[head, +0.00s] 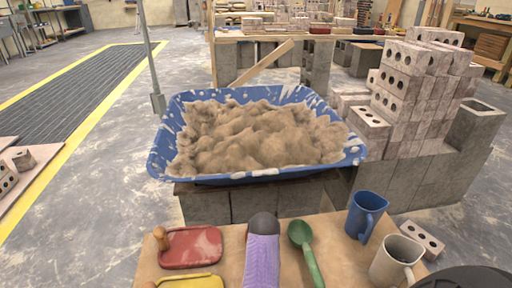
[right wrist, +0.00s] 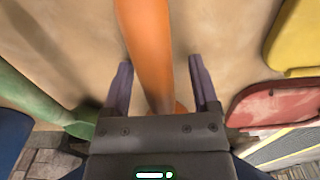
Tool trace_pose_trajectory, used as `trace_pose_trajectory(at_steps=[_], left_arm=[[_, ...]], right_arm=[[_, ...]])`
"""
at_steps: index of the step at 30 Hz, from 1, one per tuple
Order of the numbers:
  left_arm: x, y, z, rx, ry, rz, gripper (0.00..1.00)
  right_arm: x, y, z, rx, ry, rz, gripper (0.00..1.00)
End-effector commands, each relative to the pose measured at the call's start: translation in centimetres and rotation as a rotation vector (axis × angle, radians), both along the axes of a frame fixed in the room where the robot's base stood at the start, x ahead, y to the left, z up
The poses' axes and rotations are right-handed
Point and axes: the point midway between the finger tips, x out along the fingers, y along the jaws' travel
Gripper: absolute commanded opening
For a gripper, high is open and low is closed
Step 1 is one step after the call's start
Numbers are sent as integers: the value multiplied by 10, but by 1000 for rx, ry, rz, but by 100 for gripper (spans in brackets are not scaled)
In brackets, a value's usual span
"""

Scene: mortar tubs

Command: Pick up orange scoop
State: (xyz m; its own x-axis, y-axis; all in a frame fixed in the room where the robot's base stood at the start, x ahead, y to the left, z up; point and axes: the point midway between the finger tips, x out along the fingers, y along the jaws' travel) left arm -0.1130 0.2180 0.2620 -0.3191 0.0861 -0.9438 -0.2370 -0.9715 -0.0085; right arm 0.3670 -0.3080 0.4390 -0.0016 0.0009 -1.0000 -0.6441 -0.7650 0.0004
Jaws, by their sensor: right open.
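The orange scoop (right wrist: 146,35) shows in the right wrist view as a long orange handle running down from the top edge. My right gripper (right wrist: 158,62) is open, with one finger on each side of the handle. A gap shows on both sides, and the lower end of the scoop is hidden behind the gripper body. In the head view my purple right arm covers nearly all of the scoop; only a sliver of orange (head: 247,231) shows beside it. My left gripper is in neither view.
On the board (head: 340,262), a green scoop (head: 304,248) lies right of my arm, and red (head: 190,247) and yellow (head: 190,281) floats lie left. Blue (head: 366,215) and beige (head: 396,260) mugs stand at right. Beyond is a blue tub (head: 157,150) of mortar.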

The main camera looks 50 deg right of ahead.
Motion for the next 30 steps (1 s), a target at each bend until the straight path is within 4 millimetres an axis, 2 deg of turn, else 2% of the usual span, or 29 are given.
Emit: trace_pose_trajectory(at_steps=[2,12,13,30], left_arm=[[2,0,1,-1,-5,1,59],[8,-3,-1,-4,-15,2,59],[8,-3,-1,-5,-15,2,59],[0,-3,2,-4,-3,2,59]], right_arm=[[1,0,3,-1,-2,0,74],[0,0,3,-1,-2,0,2],[0,0,3,-1,-2,0,0],[0,0,2,0,-1,0,0]])
